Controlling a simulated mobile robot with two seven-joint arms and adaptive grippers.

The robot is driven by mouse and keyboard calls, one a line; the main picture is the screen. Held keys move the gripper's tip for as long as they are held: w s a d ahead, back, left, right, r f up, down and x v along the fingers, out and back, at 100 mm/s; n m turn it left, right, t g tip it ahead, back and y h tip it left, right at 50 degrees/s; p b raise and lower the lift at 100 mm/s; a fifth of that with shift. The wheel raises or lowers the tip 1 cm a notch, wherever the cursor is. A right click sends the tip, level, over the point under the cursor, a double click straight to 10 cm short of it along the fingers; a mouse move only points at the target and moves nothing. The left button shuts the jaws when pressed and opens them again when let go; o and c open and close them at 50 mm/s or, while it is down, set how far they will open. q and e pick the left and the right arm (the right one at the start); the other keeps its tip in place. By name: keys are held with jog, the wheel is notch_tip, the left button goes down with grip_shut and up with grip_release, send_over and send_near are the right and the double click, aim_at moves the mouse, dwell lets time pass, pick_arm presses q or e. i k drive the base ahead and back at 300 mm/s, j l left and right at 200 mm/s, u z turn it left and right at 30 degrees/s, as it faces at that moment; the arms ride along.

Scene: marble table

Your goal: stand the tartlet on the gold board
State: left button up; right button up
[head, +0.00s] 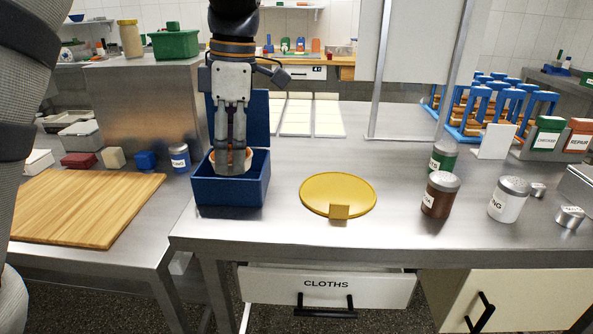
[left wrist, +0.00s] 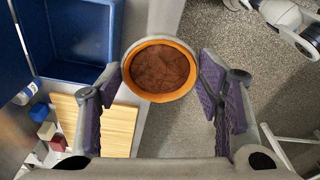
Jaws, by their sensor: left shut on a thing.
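The tartlet (left wrist: 160,70) has an orange rim and a brown filling, and shows between my left fingers in the left wrist view. My left gripper (head: 231,165) points down and is shut on the tartlet. In the head view the tartlet's rim is partly hidden behind the fingers, at the opening of the blue box (head: 230,194). How high it is over the box's floor is hard to tell. The round gold board (head: 322,190) lies flat on the metal table to the right of the box, with a small gold block (head: 339,212) at its front edge. My right gripper is not in view.
The blue box's lid (head: 259,115) stands raised behind it. A wooden board (head: 85,205) lies at left. A green jar (head: 443,157), a brown jar (head: 440,195) and a white jar (head: 508,200) stand right of the gold board. A metal upright (head: 447,75) stands behind it.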

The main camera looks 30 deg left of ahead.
aim_at(339, 188)
jog(key=i+l+u, duration=0.15)
jog(key=l, duration=0.2)
jog(key=i+l+u, duration=0.15)
jog(key=l, duration=0.25)
jog(key=i+l+u, duration=0.15)
jog(key=l, duration=0.2)
jog(key=i, duration=0.25)
jog(key=j, duration=0.3)
